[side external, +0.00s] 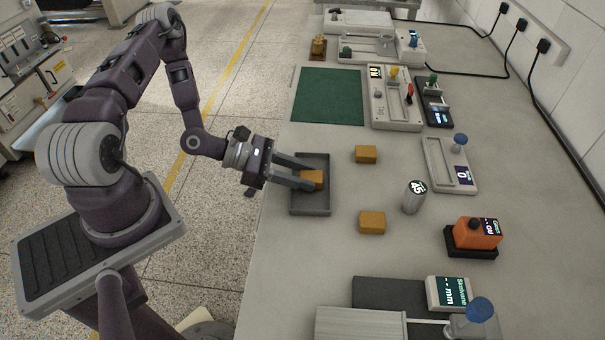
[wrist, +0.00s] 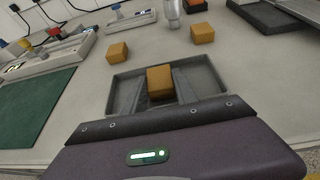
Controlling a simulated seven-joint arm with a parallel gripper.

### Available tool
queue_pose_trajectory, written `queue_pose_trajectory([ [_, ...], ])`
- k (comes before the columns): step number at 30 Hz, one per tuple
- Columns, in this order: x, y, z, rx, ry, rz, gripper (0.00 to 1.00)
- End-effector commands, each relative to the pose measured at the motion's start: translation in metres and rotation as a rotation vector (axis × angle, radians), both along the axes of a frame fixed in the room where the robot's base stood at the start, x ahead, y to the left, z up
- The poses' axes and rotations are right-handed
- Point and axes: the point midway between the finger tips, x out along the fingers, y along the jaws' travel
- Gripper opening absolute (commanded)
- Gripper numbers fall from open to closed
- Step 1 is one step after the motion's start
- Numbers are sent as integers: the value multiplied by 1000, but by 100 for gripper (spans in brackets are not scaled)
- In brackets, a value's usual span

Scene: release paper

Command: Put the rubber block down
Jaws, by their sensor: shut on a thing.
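An orange-brown rubber block (side external: 312,179) is between the fingers of my gripper (side external: 304,177), over the dark grey tray (side external: 311,207). The gripper is shut on this block. In the wrist view the block (wrist: 160,82) sits between the two fingers (wrist: 160,88), inside the outline of the tray (wrist: 210,72). I cannot tell whether the block touches the tray floor. Two similar blocks lie loose on the bench, one farther back (side external: 366,154) and one nearer (side external: 372,222), both right of the tray.
A green mat (side external: 328,96) lies behind the tray. A metal cylinder weight (side external: 413,197), an orange gauge (side external: 477,233) and several instruments stand to the right. A dark plate (side external: 388,293) lies in front. Bench around the tray is mostly clear.

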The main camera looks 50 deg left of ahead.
Motion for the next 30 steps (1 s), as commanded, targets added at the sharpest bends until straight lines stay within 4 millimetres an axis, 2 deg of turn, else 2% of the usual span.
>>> queue_pose_trajectory([
  [2,0,0,-2,-1,1,0,0],
  [3,0,0,-3,0,0,0,36],
  [6,0,0,-2,0,0,0,56],
  [17,0,0,1,1,-1,0,56],
  [19,-4,6,3,1,1,3,56],
  [30,-60,56,34,6,0,3,56],
])
